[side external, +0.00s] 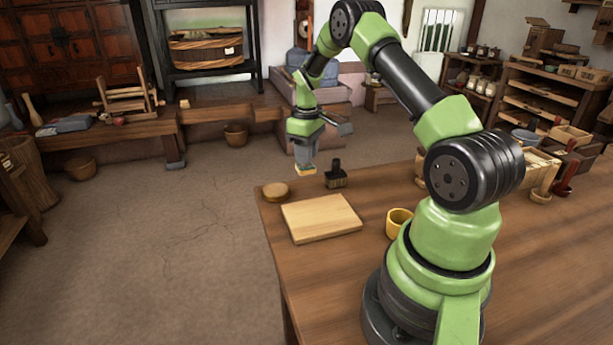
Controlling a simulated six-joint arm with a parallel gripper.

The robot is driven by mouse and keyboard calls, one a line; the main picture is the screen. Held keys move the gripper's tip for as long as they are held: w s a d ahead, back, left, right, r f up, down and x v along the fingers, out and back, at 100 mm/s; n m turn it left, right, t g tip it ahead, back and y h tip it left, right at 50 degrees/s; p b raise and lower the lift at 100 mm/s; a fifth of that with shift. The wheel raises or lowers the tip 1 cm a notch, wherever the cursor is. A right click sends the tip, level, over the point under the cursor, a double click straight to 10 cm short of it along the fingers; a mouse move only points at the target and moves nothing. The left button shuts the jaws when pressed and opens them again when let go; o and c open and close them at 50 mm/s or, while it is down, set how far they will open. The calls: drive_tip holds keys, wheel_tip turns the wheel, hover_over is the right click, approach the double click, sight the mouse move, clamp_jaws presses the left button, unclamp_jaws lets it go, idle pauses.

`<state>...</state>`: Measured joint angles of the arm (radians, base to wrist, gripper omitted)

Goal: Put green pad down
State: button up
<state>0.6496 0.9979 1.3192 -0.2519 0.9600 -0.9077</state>
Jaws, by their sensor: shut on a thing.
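My gripper (305,166) points down above the far left part of the wooden table (470,290). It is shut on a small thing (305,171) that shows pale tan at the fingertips. The thing is mostly hidden by the fingers, and I cannot make out any green on it. It appears held above the table's far edge, and I cannot tell its exact height. No clearly green pad shows elsewhere on the table.
A pale wooden board (320,218) lies near the table's left edge. Close to my gripper are a round brown wooden piece (275,192) and a dark block with an upright handle (336,176). A yellow cup (398,222) stands right of the board. Several boxes stand far right.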

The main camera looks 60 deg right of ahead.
sight(307, 172)
drive_tip(key=shift+f, duration=2.65)
drive_tip(key=shift+f, duration=0.1)
drive_tip(key=o, duration=0.8)
drive_tip(key=shift+o, duration=0.2)
